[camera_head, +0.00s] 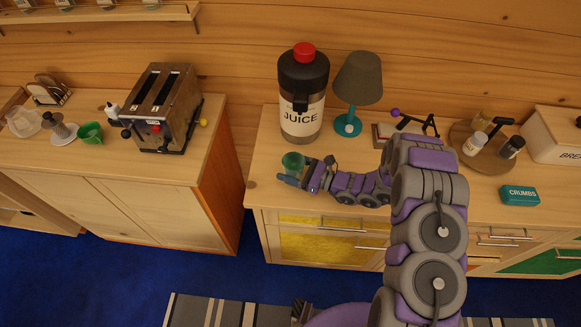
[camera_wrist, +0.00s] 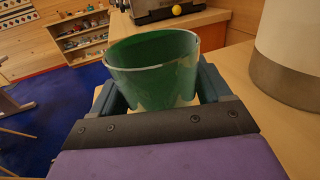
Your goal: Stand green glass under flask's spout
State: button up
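The flask (camera_head: 302,92) is tall, with a dark top, a red cap and a white JUICE label. It stands on the right-hand counter, and its dark spout (camera_head: 300,103) faces the front. My gripper (camera_head: 291,171) is shut on the green glass (camera_head: 293,161), just in front of the flask's base. In the wrist view the green glass (camera_wrist: 155,68) is upright between the two fingers, and the pale and metal base of the flask (camera_wrist: 287,55) is close by on the right. I cannot tell whether the glass touches the counter.
A lamp (camera_head: 358,84) stands right of the flask. A round tray (camera_head: 487,160) with bottles and a teal CRUMBS box (camera_head: 519,196) are farther right. A toaster (camera_head: 164,105) and a green cup (camera_head: 91,132) are on the left counter, across a gap. The counter's front edge is near my gripper.

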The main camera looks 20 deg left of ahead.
jog(key=o, duration=0.4)
jog(key=shift+d+r, duration=0.15)
jog(key=shift+d, duration=0.55)
jog(key=shift+a, duration=0.25)
jog(key=d, duration=0.4)
jog(key=d+p, duration=0.1)
jog(key=d, duration=0.6)
jog(key=shift+s+d+p, duration=0.3)
jog(key=shift+s+d, duration=0.05)
jog(key=shift+a, duration=0.1)
jog(key=shift+a, duration=0.1)
